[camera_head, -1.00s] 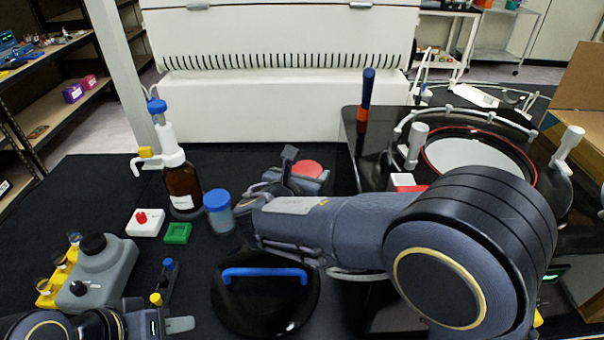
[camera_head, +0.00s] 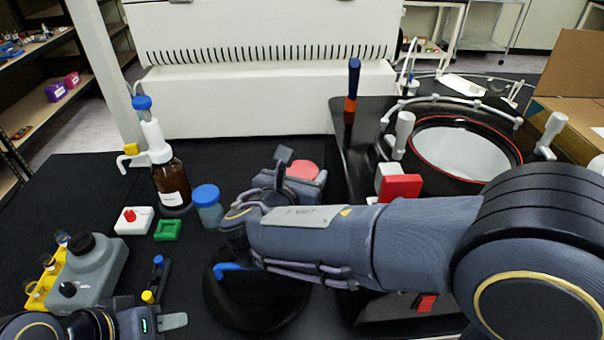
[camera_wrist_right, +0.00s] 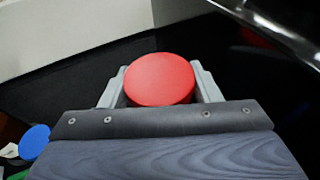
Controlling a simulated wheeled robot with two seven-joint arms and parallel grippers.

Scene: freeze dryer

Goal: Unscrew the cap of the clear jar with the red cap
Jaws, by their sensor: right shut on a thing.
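The red cap (camera_head: 306,170) shows at the middle of the head view, behind my right wrist; the jar body under it is hidden. In the right wrist view the round red cap (camera_wrist_right: 159,80) sits between the two grey fingers of my right gripper (camera_wrist_right: 160,88), which is shut on it. My left gripper (camera_head: 174,321) is at the bottom left of the head view, far from the red cap. Only part of it shows, so its opening cannot be told.
A blue-capped jar (camera_head: 207,210) and a brown dispenser bottle (camera_head: 173,187) stand left of my right gripper. A black lid (camera_head: 240,305) with a blue handle lies under my right forearm. The freeze dryer (camera_head: 345,160) stands at the right.

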